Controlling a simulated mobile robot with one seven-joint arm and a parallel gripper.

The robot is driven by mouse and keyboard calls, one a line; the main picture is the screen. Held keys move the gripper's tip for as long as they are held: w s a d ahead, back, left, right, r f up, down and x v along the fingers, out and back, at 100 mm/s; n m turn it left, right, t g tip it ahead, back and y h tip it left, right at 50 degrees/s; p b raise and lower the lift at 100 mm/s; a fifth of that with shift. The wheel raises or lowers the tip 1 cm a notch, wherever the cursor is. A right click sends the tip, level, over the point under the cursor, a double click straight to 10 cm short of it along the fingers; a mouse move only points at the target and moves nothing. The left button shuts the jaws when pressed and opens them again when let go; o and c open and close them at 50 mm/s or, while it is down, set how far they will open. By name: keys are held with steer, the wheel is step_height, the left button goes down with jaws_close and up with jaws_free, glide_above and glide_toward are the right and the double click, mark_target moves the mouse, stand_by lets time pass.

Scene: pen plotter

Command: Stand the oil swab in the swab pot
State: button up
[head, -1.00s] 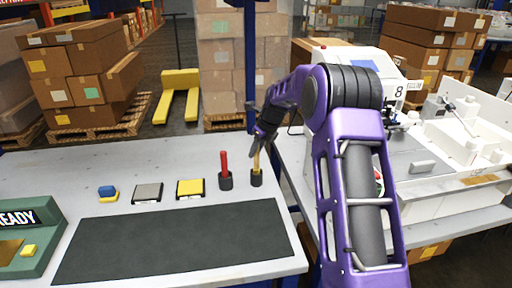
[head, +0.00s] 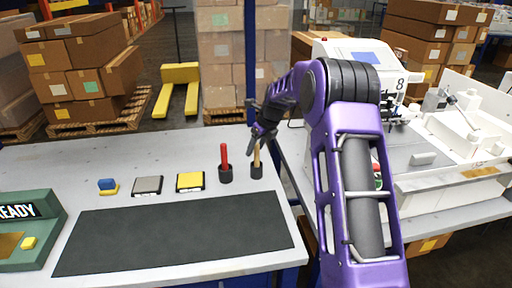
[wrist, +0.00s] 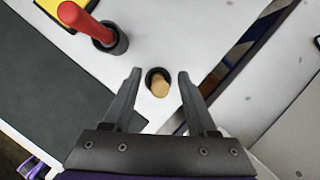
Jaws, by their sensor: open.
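A swab with a pale wooden handle (head: 257,155) stands about upright in a small black pot (head: 257,172) near the table's right end. In the wrist view its round handle end (wrist: 160,88) shows inside the ring of the pot (wrist: 150,73). My gripper (head: 262,142) is above the pot, close to the handle's top. In the wrist view my gripper (wrist: 159,73) is open, with one finger on each side of the handle and a gap on both sides. The swab's lower end is hidden in the pot.
A red-handled tool (head: 224,156) stands in a second black pot (head: 225,174) just to the left. Yellow (head: 190,182) and grey (head: 147,186) pads and a blue-and-yellow block (head: 107,186) lie further left. A dark mat (head: 175,238) covers the front. A white machine (head: 440,160) stands right.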

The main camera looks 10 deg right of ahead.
steer(key=shift+r, duration=0.1)
steer(key=p+v, duration=0.2)
steer(key=v, duration=1.5)
steer(key=shift+r, duration=0.1)
